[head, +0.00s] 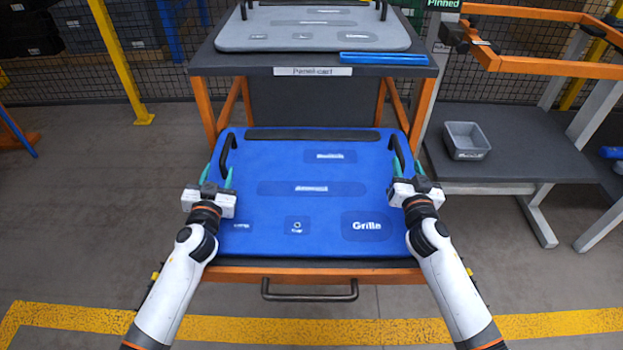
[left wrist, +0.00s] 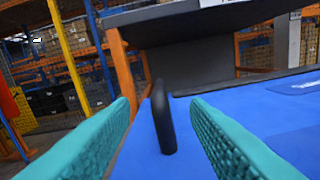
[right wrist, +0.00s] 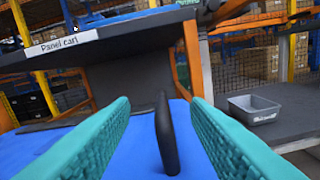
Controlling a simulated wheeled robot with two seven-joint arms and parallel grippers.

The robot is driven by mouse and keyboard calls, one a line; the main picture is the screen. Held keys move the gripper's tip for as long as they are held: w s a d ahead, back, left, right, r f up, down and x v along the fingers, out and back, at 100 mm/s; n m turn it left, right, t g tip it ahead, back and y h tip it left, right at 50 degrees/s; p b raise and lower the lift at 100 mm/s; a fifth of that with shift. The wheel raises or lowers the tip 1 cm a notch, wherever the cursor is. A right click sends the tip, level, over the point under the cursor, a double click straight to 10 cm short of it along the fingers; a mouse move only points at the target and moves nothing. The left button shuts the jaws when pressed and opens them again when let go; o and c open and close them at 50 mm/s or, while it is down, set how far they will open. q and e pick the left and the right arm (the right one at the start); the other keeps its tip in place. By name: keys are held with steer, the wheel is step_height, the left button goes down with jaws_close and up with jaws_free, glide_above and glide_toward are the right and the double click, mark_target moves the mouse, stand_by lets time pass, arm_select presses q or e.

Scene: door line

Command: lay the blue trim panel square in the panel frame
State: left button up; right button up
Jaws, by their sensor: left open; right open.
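The blue trim panel (head: 270,212) lies flat on the lower shelf of the panel cart (head: 313,71). It has a black handle at its left edge (head: 228,152) and another at its right edge (head: 397,152). My left gripper (head: 218,178) is open at the left handle, which stands between its teal fingers in the left wrist view (left wrist: 162,118). My right gripper (head: 405,170) is open at the right handle, which stands between its fingers in the right wrist view (right wrist: 165,135). Whether any finger touches a handle cannot be told. An orange frame (head: 545,67), possibly the panel frame, stands at upper right.
A grey panel (head: 310,37) and a blue bar (head: 383,58) lie on the cart's top. A grey bin (head: 466,140) sits on a dark table (head: 530,145) at right. A cart pull bar (head: 310,294) is in front. The floor at left is clear.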

mark_target(223, 160)
arm_select(q)
steer(key=shift+w, duration=0.85)
arm_select(e)
step_height(223, 160, down, 2)
steer(key=shift+f, duration=0.2)
arm_select(q)
steer(key=w, duration=0.6)
arm_select(e)
steer(key=w, duration=0.7)
steer(key=shift+w+r, duration=0.15)
steer(key=shift+w, duration=0.15)
arm_select(q)
steer(key=shift+s, duration=0.1)
jaws_close()
arm_select(e)
steer(key=shift+d, duration=0.1)
jaws_close()
arm_select(q)
steer(key=shift+r, duration=0.2)
arm_select(e)
steer(key=shift+r, duration=0.25)
